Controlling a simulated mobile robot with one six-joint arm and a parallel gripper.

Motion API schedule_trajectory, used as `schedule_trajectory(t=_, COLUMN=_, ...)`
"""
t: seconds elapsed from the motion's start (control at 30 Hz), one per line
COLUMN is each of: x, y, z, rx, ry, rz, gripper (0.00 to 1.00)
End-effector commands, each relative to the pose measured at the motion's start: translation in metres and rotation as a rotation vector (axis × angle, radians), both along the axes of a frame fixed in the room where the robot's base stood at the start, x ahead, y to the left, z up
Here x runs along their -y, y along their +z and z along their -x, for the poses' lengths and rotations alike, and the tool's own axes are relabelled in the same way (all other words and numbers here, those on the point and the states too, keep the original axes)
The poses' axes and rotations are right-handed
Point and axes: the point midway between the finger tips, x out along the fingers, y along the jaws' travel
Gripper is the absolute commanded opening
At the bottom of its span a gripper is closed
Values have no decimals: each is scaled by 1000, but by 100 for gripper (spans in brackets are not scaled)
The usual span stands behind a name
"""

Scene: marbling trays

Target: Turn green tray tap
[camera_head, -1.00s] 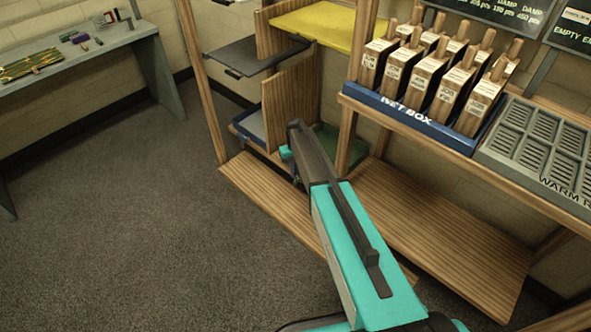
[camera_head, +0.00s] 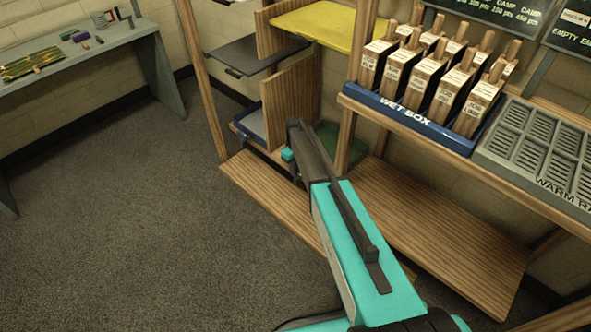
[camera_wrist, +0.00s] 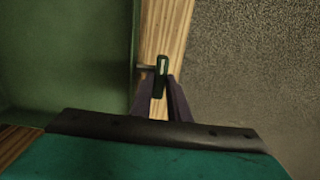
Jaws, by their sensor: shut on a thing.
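The green tray (camera_wrist: 70,60) fills the left of the wrist view; it also shows in the head view (camera_head: 328,140), low in the rack, partly behind my arm. Its tap (camera_wrist: 161,72) sticks out from the tray's right wall in the wrist view, with a small dark green handle that has a pale slot. My gripper (camera_wrist: 159,88) is shut on the tap handle, one dark finger on each side of it.
A wooden shelf board (camera_head: 270,195) lies below the tray. A blue tray (camera_head: 250,122) sits left of a wooden divider (camera_head: 290,100), under a dark grey tray (camera_head: 240,55). A yellow tray (camera_head: 320,22) is above. The floor on the left is clear.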

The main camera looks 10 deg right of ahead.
Motion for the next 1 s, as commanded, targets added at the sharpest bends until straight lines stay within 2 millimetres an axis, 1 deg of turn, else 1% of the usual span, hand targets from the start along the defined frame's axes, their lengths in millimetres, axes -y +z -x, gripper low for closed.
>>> schedule_trajectory(t=0.17, x=0, y=0, z=-1, rx=2, ry=-1, rz=0, gripper=0)
schedule_trajectory(t=0.2, x=0, y=0, z=-1, rx=2, ry=-1, rz=0, gripper=22)
schedule_trajectory(t=0.27, x=0, y=0, z=-1, rx=2, ry=-1, rz=-1, gripper=32)
schedule_trajectory(t=0.3, x=0, y=0, z=-1, rx=2, ry=-2, rz=-1, gripper=34)
schedule_trajectory(t=0.57, x=0, y=0, z=0, rx=1, ry=-2, rz=-1, gripper=34)
schedule_trajectory(t=0.73, x=0, y=5, z=0, rx=1, ry=-2, rz=-1, gripper=34)
schedule_trajectory(t=0.87, x=0, y=16, z=0, rx=1, ry=-2, rz=-1, gripper=34)
schedule_trajectory(t=1.0, x=0, y=33, z=0, rx=2, ry=-2, rz=0, gripper=34)
